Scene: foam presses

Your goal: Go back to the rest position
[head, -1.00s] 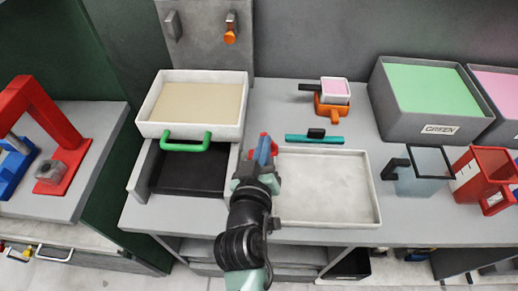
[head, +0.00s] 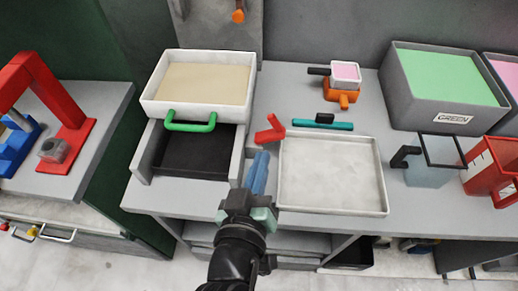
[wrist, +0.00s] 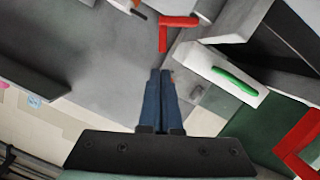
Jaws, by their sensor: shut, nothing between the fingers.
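My gripper (head: 261,156) has blue fingers, closed together and empty. In the head view it is at the near edge of the bench, left of the shallow white tray (head: 284,205). In the wrist view my gripper (wrist: 160,72) shows its two fingers side by side with nothing held. A red L-shaped piece (head: 270,130) lies on the bench beyond the fingertips, apart from them. The red piece also shows near the top of the wrist view (wrist: 178,21).
A cream-filled tray (head: 203,114) and an open dark drawer bay with a green handle (head: 190,126) stand left. A teal bar (head: 322,125), orange-based pink cup (head: 345,75), GREEN bin (head: 400,105), clear jug (head: 428,176) and red jug (head: 482,177) stand right. A red press (head: 75,115) stands far left.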

